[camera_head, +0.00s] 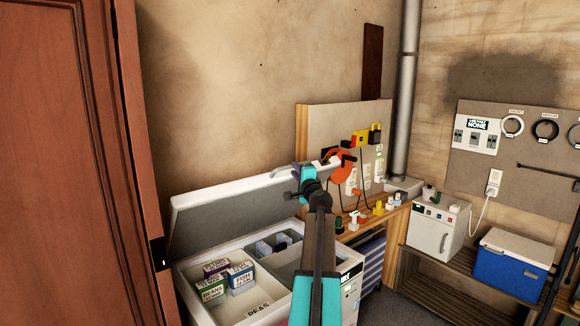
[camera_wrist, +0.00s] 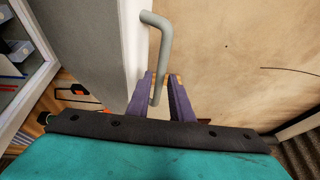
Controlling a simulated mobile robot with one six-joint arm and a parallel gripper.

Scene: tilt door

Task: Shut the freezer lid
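The white chest freezer (camera_head: 262,310) stands low in the middle of the head view. Its lid (camera_head: 235,208) is hinged at the back and stands partly open, tilted above the chest. A grey bar handle (camera_head: 300,168) is on the lid's raised front edge. My gripper (camera_head: 322,172) is at this handle. In the wrist view the handle (camera_wrist: 164,42) runs between the two purple fingers of my gripper (camera_wrist: 163,78), which are close around it. The lid (camera_wrist: 100,40) fills the upper left there. My arm hides part of the freezer's right side.
Labelled boxes (camera_head: 228,278) lie inside the chest. A workbench (camera_head: 375,222) with cables and plugs stands right of the freezer. A white mini fridge (camera_head: 438,226) and a blue cooler (camera_head: 512,266) stand farther right. A brown door (camera_head: 65,160) is at left.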

